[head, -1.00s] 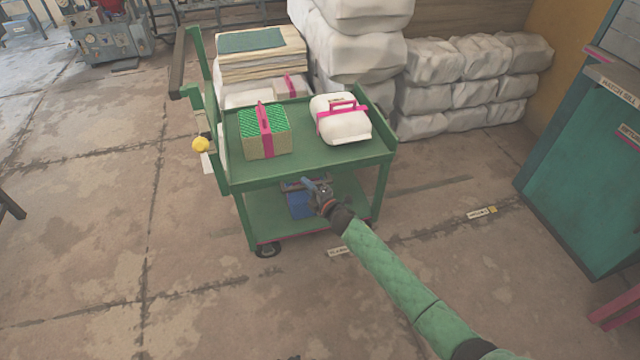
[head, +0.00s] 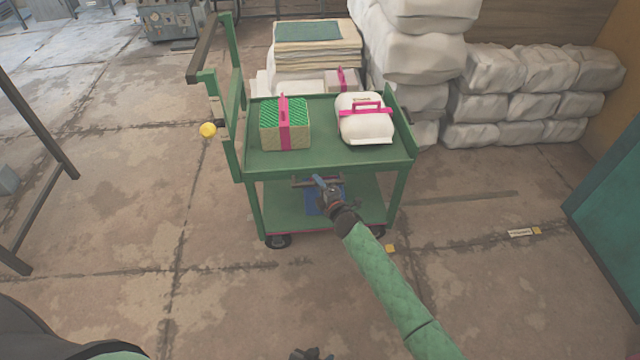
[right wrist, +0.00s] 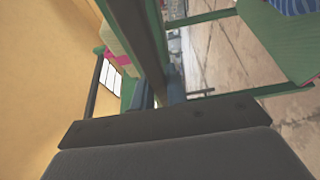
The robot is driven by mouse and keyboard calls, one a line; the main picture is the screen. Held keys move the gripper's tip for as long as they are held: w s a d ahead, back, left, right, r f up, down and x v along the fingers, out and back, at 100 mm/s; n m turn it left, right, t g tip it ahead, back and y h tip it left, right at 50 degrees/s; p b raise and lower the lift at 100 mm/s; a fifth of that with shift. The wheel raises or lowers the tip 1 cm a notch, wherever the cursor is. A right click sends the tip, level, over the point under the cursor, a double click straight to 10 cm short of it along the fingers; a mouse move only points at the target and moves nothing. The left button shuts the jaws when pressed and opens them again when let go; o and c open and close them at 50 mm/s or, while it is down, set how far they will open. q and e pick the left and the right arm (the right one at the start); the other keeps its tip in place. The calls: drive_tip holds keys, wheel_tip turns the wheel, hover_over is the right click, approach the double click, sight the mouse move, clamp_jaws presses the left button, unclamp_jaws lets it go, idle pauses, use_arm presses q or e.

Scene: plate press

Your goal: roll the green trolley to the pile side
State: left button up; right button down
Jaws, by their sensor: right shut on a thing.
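The green trolley (head: 330,160) stands on its wheels in the middle of the head view. Its top tray carries a green-topped box (head: 272,130) with a pink strap and a white bundle (head: 365,125) with a pink strap. Part of the green frame (right wrist: 250,97) shows in the right wrist view, where dark parts fill the foreground. My left gripper (head: 312,354) is at the bottom edge, apart from the trolley; its fingers are too cut off to read.
A pile of white bundles (head: 415,55) stands close behind the trolley, with lower rows (head: 530,95) to its right. Stacked boards (head: 318,50) are behind the tray. A teal cabinet (head: 610,200) is at right and a dark frame (head: 40,130) at left.

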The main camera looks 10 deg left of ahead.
drive_tip(key=shift+s+a+f, duration=0.1)
drive_tip(key=shift+s+a, duration=0.1)
drive_tip(key=shift+a, duration=0.1)
drive_tip(key=c, duration=1.4)
unclamp_jaws()
drive_tip(key=shift+s+d, duration=0.15)
drive_tip(key=shift+d, duration=0.1)
drive_tip(key=v, duration=0.7)
